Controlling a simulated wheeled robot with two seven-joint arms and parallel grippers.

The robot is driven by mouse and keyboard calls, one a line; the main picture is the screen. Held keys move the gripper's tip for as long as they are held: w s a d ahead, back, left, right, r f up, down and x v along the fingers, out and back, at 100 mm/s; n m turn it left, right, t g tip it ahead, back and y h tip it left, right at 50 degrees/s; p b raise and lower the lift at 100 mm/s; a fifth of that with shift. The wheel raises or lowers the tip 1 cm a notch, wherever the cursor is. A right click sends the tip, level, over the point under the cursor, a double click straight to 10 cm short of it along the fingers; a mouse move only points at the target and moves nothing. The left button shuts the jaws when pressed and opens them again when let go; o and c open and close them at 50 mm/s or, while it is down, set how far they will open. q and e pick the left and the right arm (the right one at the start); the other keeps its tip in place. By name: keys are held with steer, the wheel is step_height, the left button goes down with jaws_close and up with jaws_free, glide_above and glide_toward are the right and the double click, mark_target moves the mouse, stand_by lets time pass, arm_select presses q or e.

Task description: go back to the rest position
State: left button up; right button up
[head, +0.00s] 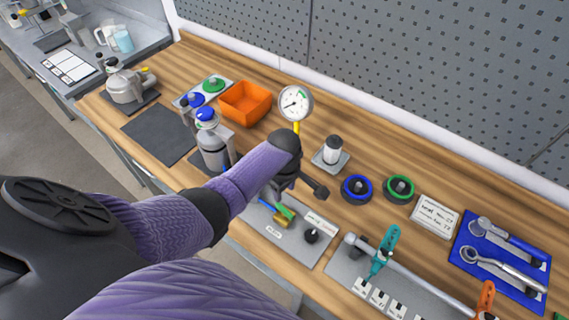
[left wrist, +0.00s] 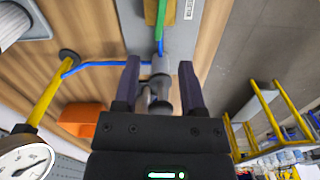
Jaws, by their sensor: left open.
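My left arm reaches over the wooden bench, and my left gripper (head: 308,186) is above the bench middle, partly hidden by its own wrist. In the left wrist view its two dark fingers (left wrist: 160,92) stand apart. A grey fitting (left wrist: 159,68) shows in the gap between them; I cannot tell how near it is or whether it touches. A grey metal bottle with a blue top (head: 212,146) stands upright left of my forearm. A pressure gauge (head: 295,103) on a yellow stem stands behind my wrist and also shows in the left wrist view (left wrist: 24,158). My right gripper is not in view.
An orange bin (head: 245,102) stands at the back. A white-bodied jar (head: 332,151), a blue ring (head: 356,188) and a green ring (head: 398,188) are right of my gripper. A blue tool mat (head: 504,253) lies far right. A teal-handled clamp (head: 386,249) stands on a plate in front.

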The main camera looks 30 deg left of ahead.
arm_select(q)
steer(key=s+d+r+m+t, duration=0.1)
steer(key=s+d+m, duration=0.4)
steer(key=s+m, duration=0.35)
steer(key=s+d+r+m+t, duration=0.2)
steer(key=s+r+m, duration=0.7)
step_height(320, 180, down, 34)
steer(key=s+g+b, duration=0.1)
steer(key=s+b, duration=0.2)
steer(key=b, duration=1.2)
steer(key=s+a+f+b, duration=0.1)
steer(key=s+f+b, duration=0.4)
steer(key=f, duration=0.5)
steer(key=s+a+f+g+b, duration=0.1)
steer(key=s+a+f+b, duration=0.1)
steer(key=s+f+b, duration=0.4)
step_height(320, 180, down, 5)
steer(key=shift+s+a+m, duration=0.2)
steer(key=shift+s+m, duration=0.15)
steer(key=shift+s, duration=0.85)
